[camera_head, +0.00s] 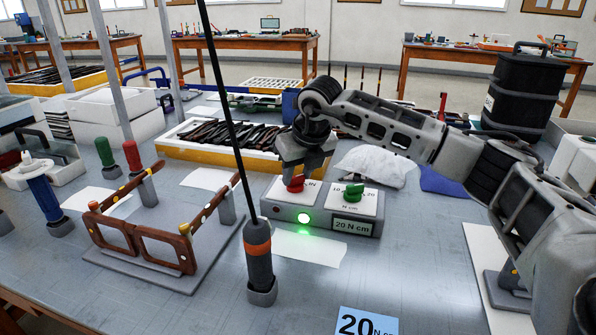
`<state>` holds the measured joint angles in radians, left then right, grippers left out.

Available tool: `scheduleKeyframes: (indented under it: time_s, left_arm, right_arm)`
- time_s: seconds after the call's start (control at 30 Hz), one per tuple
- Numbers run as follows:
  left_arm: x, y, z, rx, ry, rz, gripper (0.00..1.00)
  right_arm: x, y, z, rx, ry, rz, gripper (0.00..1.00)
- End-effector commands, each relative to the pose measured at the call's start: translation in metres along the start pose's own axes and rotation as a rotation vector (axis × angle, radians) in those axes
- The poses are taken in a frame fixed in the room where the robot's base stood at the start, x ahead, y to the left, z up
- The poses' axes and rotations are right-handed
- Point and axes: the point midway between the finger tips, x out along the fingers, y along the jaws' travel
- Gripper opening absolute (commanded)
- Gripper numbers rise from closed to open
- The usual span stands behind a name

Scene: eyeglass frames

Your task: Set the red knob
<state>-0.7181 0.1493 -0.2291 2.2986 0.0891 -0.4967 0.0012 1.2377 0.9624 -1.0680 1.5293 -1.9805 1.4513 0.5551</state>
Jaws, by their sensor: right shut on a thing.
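The red knob (294,184) sits on the left white dial plate of a grey control box (283,209). My right gripper (299,171) comes down from above, with its fingers shut on the red knob; they hide part of the knob and its dial. The green knob (353,192) sits on the right plate, marked 10, 20 and N cm. A green lamp (303,217) glows on the front, beside a label (352,226) reading 20 N cm. A blue card (366,322) reads 20. My left gripper is not in view.
Brown eyeglass frames (145,241) stand on a grey fixture left of the box. A tray of dark parts (175,149) lies behind. The table's front right is fairly clear.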

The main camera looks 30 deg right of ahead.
Motion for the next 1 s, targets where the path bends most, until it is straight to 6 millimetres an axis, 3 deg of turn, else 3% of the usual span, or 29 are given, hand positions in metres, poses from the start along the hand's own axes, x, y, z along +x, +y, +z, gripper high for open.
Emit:
scheduleKeyframes:
  time_s: [0.37,0.6,1.0]
  left_arm:
    - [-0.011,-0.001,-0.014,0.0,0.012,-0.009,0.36]
    - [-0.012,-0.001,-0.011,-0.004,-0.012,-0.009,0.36]
    - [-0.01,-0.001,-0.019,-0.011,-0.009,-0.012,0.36]
  right_arm:
    - [-0.001,-0.003,0.002,-0.283,0.001,0.12,0.12]
    - [-0.001,-0.004,0.004,-0.471,-0.001,0.199,0.12]
    - [0.0,-0.004,0.005,-0.672,-0.003,0.28,0.12]
